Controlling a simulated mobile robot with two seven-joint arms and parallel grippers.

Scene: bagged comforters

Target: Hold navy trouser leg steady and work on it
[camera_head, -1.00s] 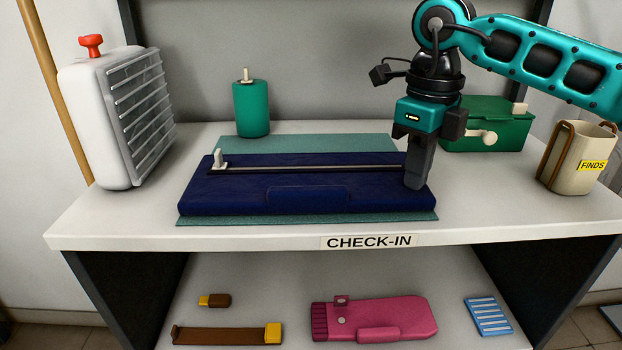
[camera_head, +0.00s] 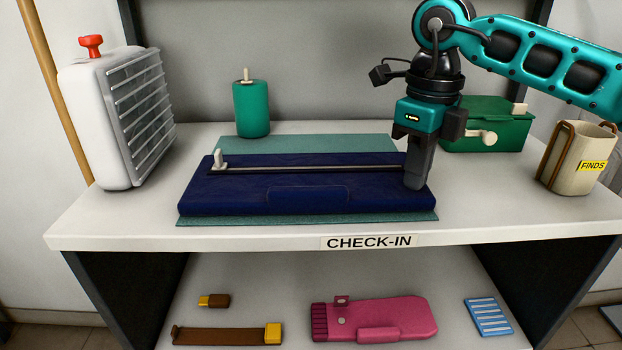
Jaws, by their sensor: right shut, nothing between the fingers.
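The navy trouser leg (camera_head: 300,194) lies flat on a teal mat (camera_head: 290,144) on the white table. A dark zip line runs across its top, with a pale pull tab (camera_head: 219,160) standing at the left end. My right gripper (camera_head: 414,184) points down at the right end of the navy piece. It is shut and holds nothing, and its fingertips appear to rest on the navy fabric; exact contact is hard to tell. My left gripper is not in view.
A white case with a ribbed front (camera_head: 120,115) stands at the left, and a green cylinder (camera_head: 251,108) at the back. A green box (camera_head: 488,125) and a beige FINDS bin (camera_head: 577,158) stand at the right. A pink item (camera_head: 385,319) lies on the lower shelf.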

